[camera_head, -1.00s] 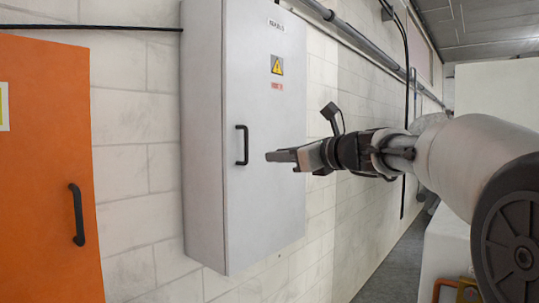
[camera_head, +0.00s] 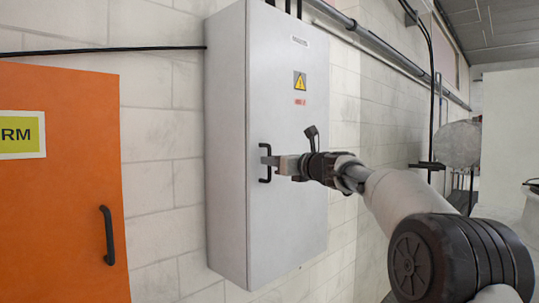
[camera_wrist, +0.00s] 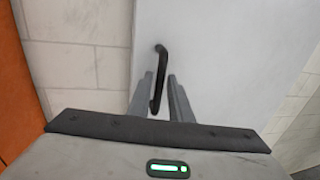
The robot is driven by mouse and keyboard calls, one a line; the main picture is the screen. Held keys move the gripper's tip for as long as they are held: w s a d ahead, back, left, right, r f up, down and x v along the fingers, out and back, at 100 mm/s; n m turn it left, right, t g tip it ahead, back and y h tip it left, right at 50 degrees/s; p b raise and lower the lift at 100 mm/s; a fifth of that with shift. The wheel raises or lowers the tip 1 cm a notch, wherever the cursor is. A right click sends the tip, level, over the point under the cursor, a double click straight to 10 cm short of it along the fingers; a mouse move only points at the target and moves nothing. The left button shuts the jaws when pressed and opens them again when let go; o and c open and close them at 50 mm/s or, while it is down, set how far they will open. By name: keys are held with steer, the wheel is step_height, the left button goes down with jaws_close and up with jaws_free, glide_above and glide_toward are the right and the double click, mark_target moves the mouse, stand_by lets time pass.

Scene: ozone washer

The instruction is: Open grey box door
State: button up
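The grey box (camera_head: 225,130) hangs on the wall, and its door (camera_head: 290,215) is shut. The door has a black upright handle (camera_head: 264,175) near its left edge and a yellow warning sign. My gripper (camera_head: 268,162) is at the handle, with its fingers reaching to it from the right. In the wrist view the handle (camera_wrist: 157,75) stands between the two fingers of my gripper (camera_wrist: 160,88). The fingers are apart, with a visible gap on the right side of the handle. The left finger is close to the handle; I cannot tell whether it touches.
An orange door or cabinet (camera_head: 60,200) with its own black handle (camera_head: 107,236) is at the left. Pipes (camera_head: 385,48) run along the brick wall above right. A white block (camera_head: 508,140) stands at the right. Brick wall fills the space between the orange panel and the grey box.

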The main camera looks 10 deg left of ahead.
steer(key=shift+x, duration=1.05)
jaws_close()
steer(key=shift+d, duration=0.1)
